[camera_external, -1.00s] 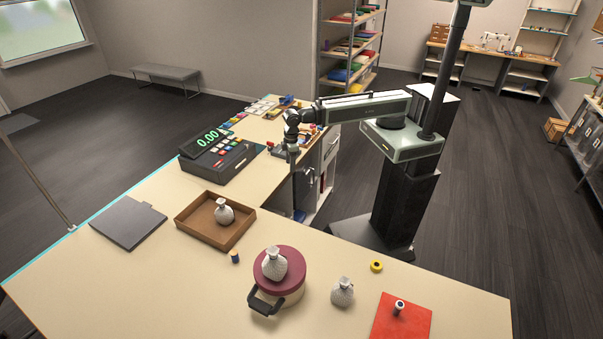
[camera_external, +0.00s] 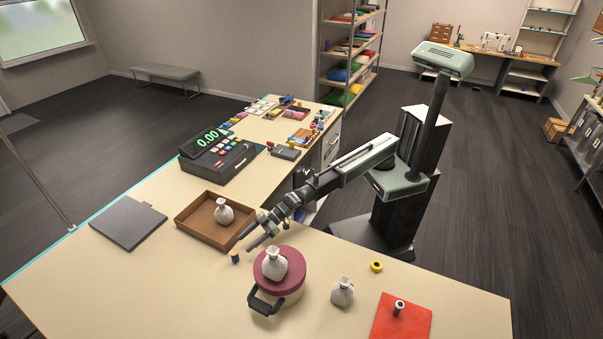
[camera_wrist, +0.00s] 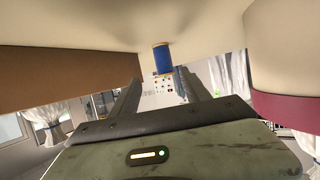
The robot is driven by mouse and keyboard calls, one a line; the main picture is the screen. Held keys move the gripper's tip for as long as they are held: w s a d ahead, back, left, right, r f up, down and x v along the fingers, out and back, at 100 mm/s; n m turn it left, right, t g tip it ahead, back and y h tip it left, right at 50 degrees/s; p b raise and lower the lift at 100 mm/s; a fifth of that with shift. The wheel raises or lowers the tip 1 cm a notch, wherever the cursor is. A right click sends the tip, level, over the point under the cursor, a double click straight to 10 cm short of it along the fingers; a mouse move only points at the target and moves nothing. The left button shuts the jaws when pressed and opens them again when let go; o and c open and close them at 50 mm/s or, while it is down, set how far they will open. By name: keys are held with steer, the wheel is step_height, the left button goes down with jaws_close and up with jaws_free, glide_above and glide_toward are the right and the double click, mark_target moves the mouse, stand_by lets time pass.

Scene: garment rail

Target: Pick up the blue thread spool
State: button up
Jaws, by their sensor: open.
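The blue thread spool (camera_external: 235,257) stands upright on the cream counter, between the brown tray and the round maroon-lidded box. In the wrist view the blue spool (camera_wrist: 162,58) shows upside down at the top middle, just beyond and between my fingertips. My gripper (camera_external: 252,240) is open and empty, reaching low over the counter close to the spool. In the wrist view my gripper's two fingers (camera_wrist: 163,88) stand apart. I cannot tell the exact gap between the fingertips and the spool.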

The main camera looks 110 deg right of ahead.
mark_target(234, 255)
steer(key=shift+s+a+f, duration=0.15)
steer(key=shift+a+f, duration=0.1)
steer(key=shift+a, duration=0.15)
steer(key=b+x, duration=0.2)
steer(key=x, duration=0.6)
steer(key=shift+b, duration=0.35)
steer(key=shift+s+r, duration=0.1)
jaws_close()
